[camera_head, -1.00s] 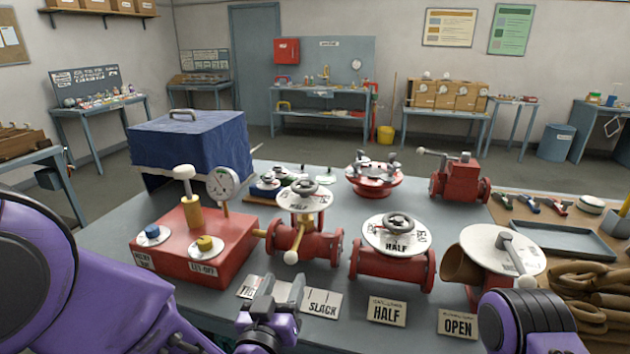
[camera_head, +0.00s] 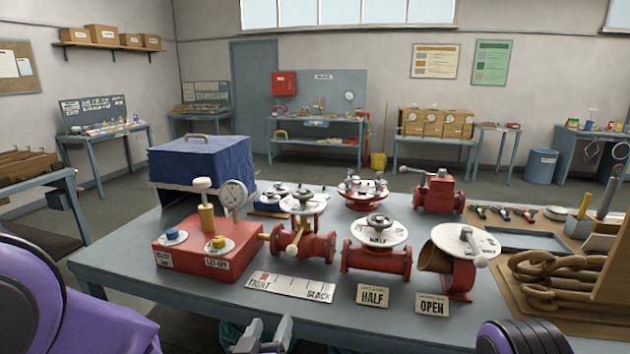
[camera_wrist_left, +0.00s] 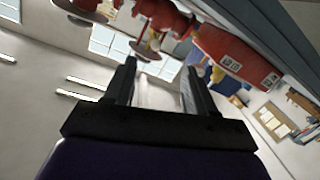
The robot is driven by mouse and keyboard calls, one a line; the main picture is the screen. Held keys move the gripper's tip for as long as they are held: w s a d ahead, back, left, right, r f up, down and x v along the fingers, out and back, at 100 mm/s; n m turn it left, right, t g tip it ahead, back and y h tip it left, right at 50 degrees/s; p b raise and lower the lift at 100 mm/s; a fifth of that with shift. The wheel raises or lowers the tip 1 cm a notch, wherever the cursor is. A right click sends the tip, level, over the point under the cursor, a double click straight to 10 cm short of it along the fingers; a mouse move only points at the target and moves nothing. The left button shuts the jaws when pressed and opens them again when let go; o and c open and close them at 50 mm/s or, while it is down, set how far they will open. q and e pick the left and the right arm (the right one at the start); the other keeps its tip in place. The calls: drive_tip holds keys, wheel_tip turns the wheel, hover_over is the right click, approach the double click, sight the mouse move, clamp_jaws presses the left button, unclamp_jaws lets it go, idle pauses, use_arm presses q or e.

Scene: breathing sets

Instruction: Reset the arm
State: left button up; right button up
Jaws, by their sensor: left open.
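My left gripper (camera_head: 264,336) shows at the bottom of the head view, low in front of the table's near edge. Its fingers are apart and empty. The left wrist view also shows the two open fingers (camera_wrist_left: 158,90) with nothing between them. My left arm's purple link fills the lower left corner of the head view. Part of my right arm (camera_head: 522,338) shows at the bottom right; its gripper is out of the picture. The grey table (camera_head: 125,262) holds the red box with gauge (camera_head: 205,250) and red valves with white dials, including the middle valve (camera_head: 376,258).
A blue covered box (camera_head: 200,165) is at the back left.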

use_arm(q)
drive_tip(key=s+a+f+n+g+y, duration=0.1)
drive_tip(key=s+a+f+g, duration=0.2)
drive_tip(key=f, duration=0.4)
drive_tip(key=s+a+f+n+g+y+b, duration=0.1)
drive_tip(key=s+a+f+n, duration=0.1)
drive_tip(key=a+f, duration=0.4)
drive_tip(key=s+a+f+n+g+y, duration=0.1)
drive_tip(key=s+a+f+g+y, duration=0.15)
drive_tip(key=f, duration=0.65)
drive_tip(key=s+a+f+g, duration=0.3)
drive_tip(key=s+a+f, duration=0.2)
drive_tip(key=s, duration=0.5)
drive_tip(key=s+a+f+n+g+y+b, duration=0.1)
drive_tip(key=s+a+f+g, duration=0.3)
drive_tip(key=s+f, duration=0.5)
drive_tip(key=s+a, duration=0.1)
drive_tip(key=s, duration=0.1)
drive_tip(key=shift+s, duration=0.3)
drive_tip(key=shift+a+y+b, duration=0.1)
drive_tip(key=shift+y+b, duration=0.15)
drive_tip(key=shift+b, duration=0.05)
idle(1.3)
